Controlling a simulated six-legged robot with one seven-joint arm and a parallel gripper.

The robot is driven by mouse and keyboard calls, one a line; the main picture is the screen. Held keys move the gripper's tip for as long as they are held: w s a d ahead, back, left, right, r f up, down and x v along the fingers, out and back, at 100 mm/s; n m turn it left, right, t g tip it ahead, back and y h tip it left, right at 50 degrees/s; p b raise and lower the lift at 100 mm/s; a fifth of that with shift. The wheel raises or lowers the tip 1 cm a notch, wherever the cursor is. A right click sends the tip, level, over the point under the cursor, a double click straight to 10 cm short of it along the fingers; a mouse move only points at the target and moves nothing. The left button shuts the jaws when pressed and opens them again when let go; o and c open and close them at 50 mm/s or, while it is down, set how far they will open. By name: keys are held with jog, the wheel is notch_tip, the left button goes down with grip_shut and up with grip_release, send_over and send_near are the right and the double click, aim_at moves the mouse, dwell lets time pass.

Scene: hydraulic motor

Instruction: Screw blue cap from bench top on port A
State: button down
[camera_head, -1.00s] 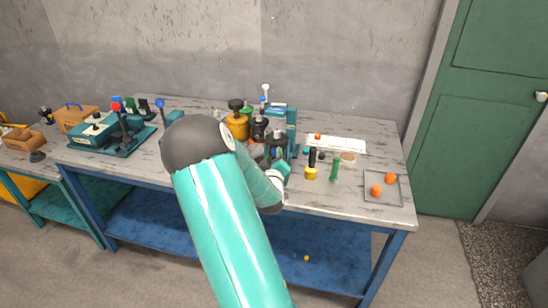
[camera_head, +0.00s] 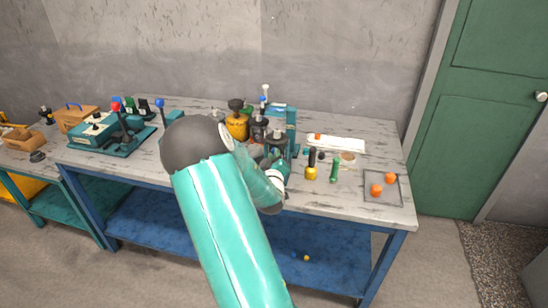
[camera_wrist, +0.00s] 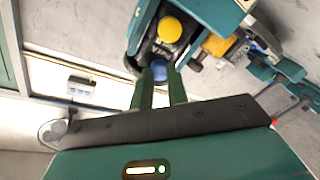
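In the wrist view, the two green fingers of my gripper (camera_wrist: 160,82) close around a blue cap (camera_wrist: 158,67) at their tips. The cap sits right at the dark face of the hydraulic motor (camera_wrist: 146,48), below a round yellow cap (camera_wrist: 169,29) on it. I cannot tell whether the blue cap is on a thread or only against the port; the fingers hide the contact, and no port letter is readable. In the head view, my arm reaches over the bench front, and my gripper's fingertips are hidden.
In the head view, the bench top (camera_head: 345,200) holds a yellow-and-black screwdriver (camera_head: 311,165), a green-handled tool (camera_head: 335,170) and a tray (camera_head: 399,203) with orange caps at right. An upright teal stand (camera_head: 291,125) rises close behind my gripper. A teal fixture with levers (camera_head: 105,135) stands left.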

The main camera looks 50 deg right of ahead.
jog(key=m, duration=0.4)
jog(key=shift+d+m, duration=0.1)
jog(key=shift+m, duration=0.2)
jog(key=c, duration=1.5)
grip_release()
jog(key=shift+v, duration=1.8)
jog(key=o, duration=0.5)
jog(key=shift+o, duration=0.2)
